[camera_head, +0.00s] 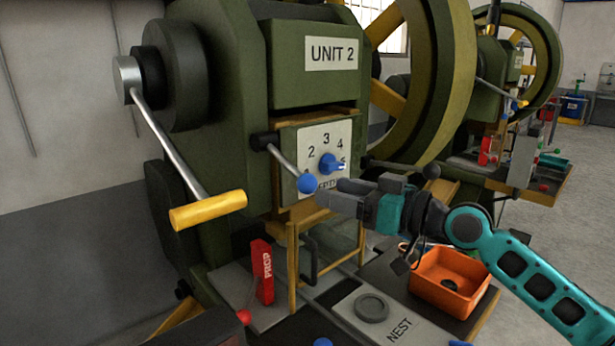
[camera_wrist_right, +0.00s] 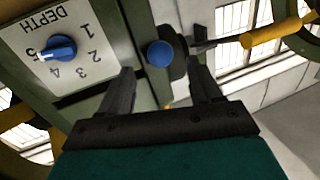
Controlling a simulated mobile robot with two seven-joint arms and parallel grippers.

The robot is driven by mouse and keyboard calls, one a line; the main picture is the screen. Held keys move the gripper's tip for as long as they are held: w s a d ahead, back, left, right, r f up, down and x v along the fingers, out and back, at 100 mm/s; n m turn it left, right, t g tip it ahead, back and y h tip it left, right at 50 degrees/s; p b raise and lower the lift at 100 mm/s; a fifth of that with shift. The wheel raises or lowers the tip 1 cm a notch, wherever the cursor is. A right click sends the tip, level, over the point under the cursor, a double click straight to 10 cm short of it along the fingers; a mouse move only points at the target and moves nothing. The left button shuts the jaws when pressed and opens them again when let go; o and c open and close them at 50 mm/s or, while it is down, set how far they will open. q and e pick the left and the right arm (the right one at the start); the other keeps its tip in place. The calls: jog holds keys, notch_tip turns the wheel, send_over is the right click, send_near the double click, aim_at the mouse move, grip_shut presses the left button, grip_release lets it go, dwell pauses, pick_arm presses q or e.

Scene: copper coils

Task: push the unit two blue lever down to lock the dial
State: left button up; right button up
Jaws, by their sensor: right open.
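The unit two blue lever in the head view is a grey rod that slants down and right from a dark pivot, ending in a blue ball (camera_head: 308,183). The ball also shows in the wrist view (camera_wrist_right: 160,54), between and just beyond my fingertips. Beside it is the depth dial (camera_head: 328,163), a blue knob on a white numbered plate; in the wrist view the knob (camera_wrist_right: 58,47) points near 5. My right gripper (camera_head: 334,194) is open, its fingers toward the ball from the right; contact is not clear. My left gripper is not in view.
A long crank lever with a yellow handle (camera_head: 208,210) is at left. A red prop block (camera_head: 262,271) stands below. An orange bin (camera_head: 450,281) and the NEST plate (camera_head: 382,315) lie beneath my right arm. A black-knobbed rod (camera_head: 431,171) is just above it.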

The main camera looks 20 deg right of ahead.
aim_at(317, 185)
jog(key=p+x, duration=0.1)
jog(key=x, duration=0.4)
jog(key=shift+w+a+r, duration=0.1)
jog(key=shift+w+a, duration=0.05)
jog(key=shift+w, duration=0.05)
jog(key=shift+x, duration=0.75)
jog(key=shift+c, duration=0.2)
grip_shut()
